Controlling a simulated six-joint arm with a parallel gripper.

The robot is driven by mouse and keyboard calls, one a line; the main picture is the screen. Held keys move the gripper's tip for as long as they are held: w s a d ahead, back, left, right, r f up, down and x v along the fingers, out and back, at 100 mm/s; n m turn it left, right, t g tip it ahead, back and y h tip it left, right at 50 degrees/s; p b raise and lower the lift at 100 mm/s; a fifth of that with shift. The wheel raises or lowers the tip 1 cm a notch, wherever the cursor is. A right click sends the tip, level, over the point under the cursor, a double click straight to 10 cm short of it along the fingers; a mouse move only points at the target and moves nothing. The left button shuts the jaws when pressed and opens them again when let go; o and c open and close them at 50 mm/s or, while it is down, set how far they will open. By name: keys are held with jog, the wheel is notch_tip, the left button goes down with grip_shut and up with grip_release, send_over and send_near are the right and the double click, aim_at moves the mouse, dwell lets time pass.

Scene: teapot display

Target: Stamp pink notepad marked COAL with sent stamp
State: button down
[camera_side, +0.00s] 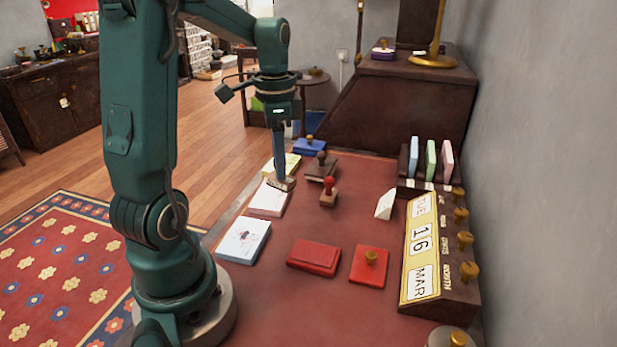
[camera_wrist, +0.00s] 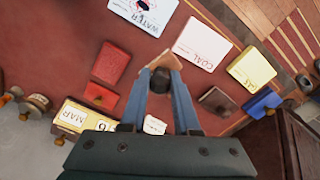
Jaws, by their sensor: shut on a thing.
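The pink notepad (camera_side: 266,204) lies near the table's left edge; its COAL lettering reads in the wrist view (camera_wrist: 197,45). My gripper (camera_side: 281,178) is shut on a stamp (camera_side: 284,185) with a wooden base. In the wrist view my fingertips (camera_wrist: 160,77) close around its dark round handle (camera_wrist: 160,80). In the side view the stamp overlaps the far end of the pink notepad; whether it touches the paper I cannot tell. The stamp's printing face is hidden, so its word cannot be read.
A red box (camera_side: 314,258), a red ink pad (camera_side: 369,275), a blue pad (camera_side: 309,146) and a calendar (camera_side: 420,245) surround open tabletop.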

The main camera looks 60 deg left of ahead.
jog(key=w+d+f+m, duration=0.1)
jog(key=d+m, duration=0.5)
jog(key=d, duration=0.5)
jog(key=shift+d+f, duration=0.2)
jog(key=shift+f, duration=2.75)
jog(key=shift+f, duration=0.55)
notch_tip(320, 180, up, 7)
dwell(0.4)
